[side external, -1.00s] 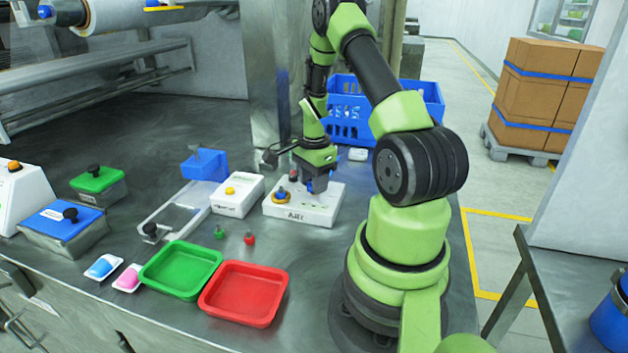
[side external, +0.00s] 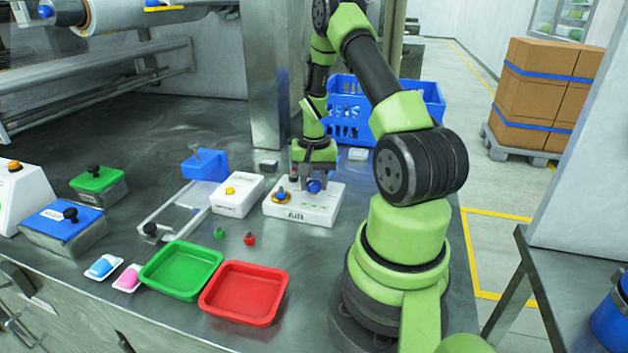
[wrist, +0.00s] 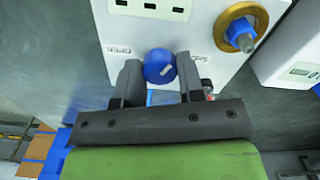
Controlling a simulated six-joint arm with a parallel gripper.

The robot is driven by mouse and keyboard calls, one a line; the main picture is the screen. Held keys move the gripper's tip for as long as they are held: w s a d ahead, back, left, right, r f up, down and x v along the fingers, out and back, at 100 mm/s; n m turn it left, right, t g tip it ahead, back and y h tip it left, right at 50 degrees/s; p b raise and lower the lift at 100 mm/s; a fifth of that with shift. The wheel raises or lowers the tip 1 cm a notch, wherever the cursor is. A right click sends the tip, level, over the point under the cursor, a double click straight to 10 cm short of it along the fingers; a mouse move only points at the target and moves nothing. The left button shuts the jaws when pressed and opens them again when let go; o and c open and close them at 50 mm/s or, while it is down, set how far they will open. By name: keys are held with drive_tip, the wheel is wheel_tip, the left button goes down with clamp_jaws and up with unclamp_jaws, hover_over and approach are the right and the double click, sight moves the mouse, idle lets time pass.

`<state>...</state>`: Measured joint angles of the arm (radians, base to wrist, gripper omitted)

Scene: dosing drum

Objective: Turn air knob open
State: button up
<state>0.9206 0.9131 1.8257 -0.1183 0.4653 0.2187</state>
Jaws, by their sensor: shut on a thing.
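The white AIR box (side external: 293,213) stands on the steel bench, left of my arm's base. Its round blue air knob (side external: 314,187) is on top and carries a short white mark in the wrist view (wrist: 159,66). My gripper (wrist: 161,76) is shut on the knob, with one dark finger on each side. In the wrist view, an OPEN label (wrist: 118,50) is on the box left of the knob, and another label, hard to read, is to its right. My gripper (side external: 314,182) partly hides the knob in the side view.
A brass ring with a blue fitting (wrist: 241,29) is on the same box. A white box with a yellow button (side external: 236,197) stands to its left. Green (side external: 181,290) and red (side external: 243,316) trays lie in front. A blue crate (side external: 355,130) stands behind.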

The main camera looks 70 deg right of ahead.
drive_tip(key=n, duration=0.5)
drive_tip(key=shift+n, duration=0.3)
drive_tip(key=n, duration=1)
drive_tip(key=shift+n, duration=0.4)
drive_tip(key=n, duration=0.5)
drive_tip(key=shift+n, duration=0.4)
drive_tip(key=o, duration=0.9)
